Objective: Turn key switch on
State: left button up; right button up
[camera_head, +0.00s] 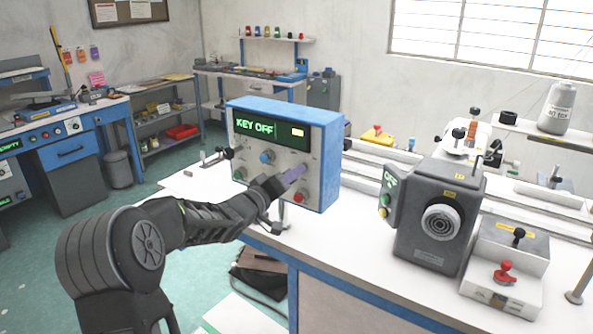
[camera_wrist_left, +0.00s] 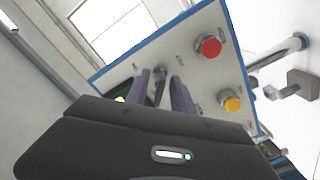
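The blue-edged control box (camera_head: 330,160) stands on the white bench, and its display (camera_head: 270,130) reads "KEY OFF". My left gripper (camera_head: 293,174) reaches the right side of the box's front panel. In the left wrist view, its two purple fingers (camera_wrist_left: 161,90) stand apart, one on each side of the dark key switch (camera_wrist_left: 160,80). Gaps seem to show between the key and the fingers; contact cannot be told. In the head view the gripper hides the key. My right gripper is in neither view.
A red button (camera_wrist_left: 208,46) and a yellow button (camera_wrist_left: 230,103) sit on the panel near the fingers. A blue knob (camera_head: 267,157) is further left. A grey machine (camera_head: 440,215) stands right of the box on the bench.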

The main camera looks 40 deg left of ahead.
pick_arm(q)
jog(key=shift+w, duration=1.1)
jog(key=shift+c, duration=0.2)
grip_shut()
